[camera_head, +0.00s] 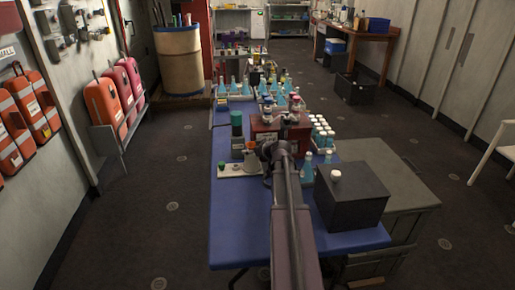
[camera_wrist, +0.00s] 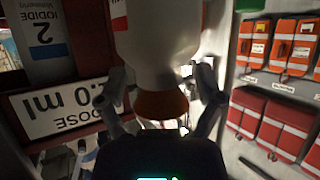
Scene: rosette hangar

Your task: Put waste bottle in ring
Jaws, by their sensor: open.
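A whitish bottle (camera_wrist: 157,40) with an orange neck or cap (camera_wrist: 160,105) fills the upper middle of the wrist view; I take it for the waste bottle, though no such word is readable. My gripper (camera_wrist: 158,98) is open, one finger on each side of the orange part; whether they touch it is unclear. In the head view my gripper (camera_head: 262,172) is low over the blue table, beside an orange-brown piece (camera_head: 250,159) on a pale strip (camera_head: 241,170). My arm hides part of this spot. I cannot make out a ring for certain.
A dark red box (camera_head: 268,128) with labels stands close by, and shows at left in the wrist view (camera_wrist: 55,88). A green-topped bottle (camera_head: 237,130), several blue flasks (camera_head: 246,91) and a black box (camera_head: 349,195) crowd the blue table (camera_head: 236,225). Its front left is clear.

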